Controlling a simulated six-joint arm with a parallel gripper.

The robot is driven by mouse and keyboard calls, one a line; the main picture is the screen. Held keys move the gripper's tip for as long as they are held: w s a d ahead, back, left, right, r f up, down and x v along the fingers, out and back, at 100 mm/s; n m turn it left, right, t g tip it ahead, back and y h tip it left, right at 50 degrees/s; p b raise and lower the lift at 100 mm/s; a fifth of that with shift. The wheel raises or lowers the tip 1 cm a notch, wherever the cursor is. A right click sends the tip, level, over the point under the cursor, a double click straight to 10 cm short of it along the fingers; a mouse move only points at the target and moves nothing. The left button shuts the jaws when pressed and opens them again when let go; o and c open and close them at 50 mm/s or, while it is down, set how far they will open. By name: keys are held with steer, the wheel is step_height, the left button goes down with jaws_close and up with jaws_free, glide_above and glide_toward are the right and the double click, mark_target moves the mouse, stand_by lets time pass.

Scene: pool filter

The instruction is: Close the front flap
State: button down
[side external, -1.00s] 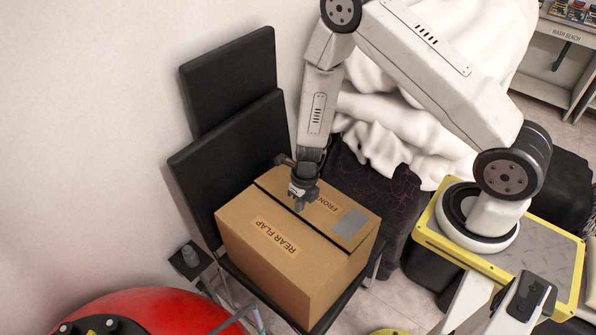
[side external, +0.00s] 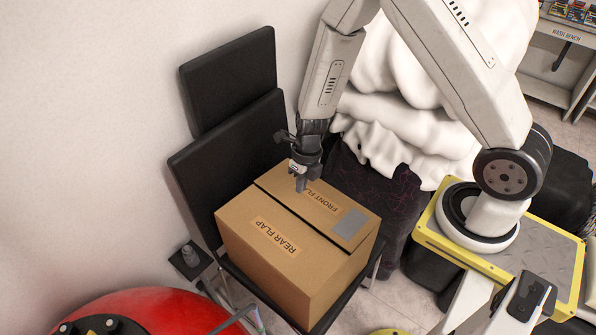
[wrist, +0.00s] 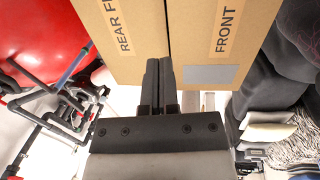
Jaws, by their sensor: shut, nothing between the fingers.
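A brown cardboard box (side external: 280,285) sits on a black chair. Its front flap (side external: 340,208), labelled FRONT FLAP with a grey patch, lies flat or nearly flat across the top. The rear flap (side external: 255,222) also lies flat, and a narrow dark seam runs between them. My gripper (side external: 301,187) is shut and empty, pointing down over the front flap near the seam. I cannot tell if the fingertips touch it. In the wrist view the shut fingers (wrist: 160,75) point at the seam between the rear flap (wrist: 128,40) and front flap (wrist: 215,35).
Black chair backs (side external: 228,140) stand behind the box against the wall. White draped cloth (side external: 410,110) bulges at the back right. A red round tank (side external: 150,312) is at the lower left. A yellow-edged platform (side external: 545,275) is at the right.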

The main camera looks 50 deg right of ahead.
step_height(320, 180, up, 6)
glide_above(298, 212)
steer(key=s, duration=0.1)
steer(key=shift+d+r, duration=0.15)
steer(key=shift+d, duration=0.2)
steer(key=n, duration=0.6)
steer(key=f+n, duration=0.1)
steer(key=n, duration=0.5)
steer(key=w+f+n+h, duration=0.1)
steer(key=n, duration=0.5)
steer(key=shift+f, duration=0.1)
steer(key=shift+a+f, duration=0.15)
steer(key=shift+f, duration=3.25)
steer(key=shift+a+f, duration=0.15)
steer(key=shift+f, duration=3.25)
steer(key=shift+f, duration=0.1)
